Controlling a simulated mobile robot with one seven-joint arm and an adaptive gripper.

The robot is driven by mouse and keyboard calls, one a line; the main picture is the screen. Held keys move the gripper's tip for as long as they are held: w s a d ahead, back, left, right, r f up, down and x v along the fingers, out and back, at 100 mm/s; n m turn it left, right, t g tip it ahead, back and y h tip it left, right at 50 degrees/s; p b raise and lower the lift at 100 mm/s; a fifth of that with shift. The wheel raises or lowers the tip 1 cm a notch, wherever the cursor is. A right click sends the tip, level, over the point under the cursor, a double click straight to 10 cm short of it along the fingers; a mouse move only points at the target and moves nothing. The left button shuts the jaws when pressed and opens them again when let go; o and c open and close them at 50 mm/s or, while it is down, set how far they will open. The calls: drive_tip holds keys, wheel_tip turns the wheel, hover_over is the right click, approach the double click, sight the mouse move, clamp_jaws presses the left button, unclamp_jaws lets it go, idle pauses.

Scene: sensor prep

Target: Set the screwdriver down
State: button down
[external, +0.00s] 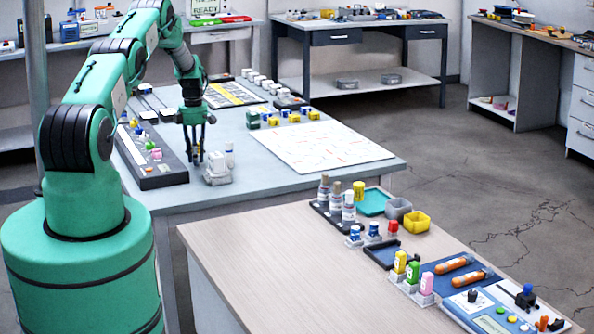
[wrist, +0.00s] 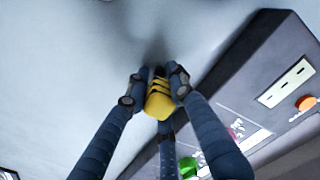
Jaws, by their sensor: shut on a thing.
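My gripper (external: 196,158) points down, low over the grey table (external: 270,180), just right of a long dark tray (external: 150,165). In the wrist view my gripper (wrist: 155,88) is shut on a yellow thing with dark bands (wrist: 158,102), which looks like the screwdriver's handle. The rest of the screwdriver is hidden, and it cannot be made out in the external view. A dark shadow lies on the table close to the fingertips. I cannot tell whether the screwdriver touches the table.
A white device (external: 217,170) stands close to the right of my gripper. The dark tray holds small coloured items, among them a green one (wrist: 188,166) and an orange knob (wrist: 306,103). A white marked sheet (external: 315,147) lies further right. Some bare table lies around my gripper.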

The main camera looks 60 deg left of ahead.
drive_tip(key=shift+f, duration=0.15)
drive_tip(key=c, duration=1.5)
unclamp_jaws()
wheel_tip(320, 180, up, 12)
drive_tip(key=shift+r, duration=0.2)
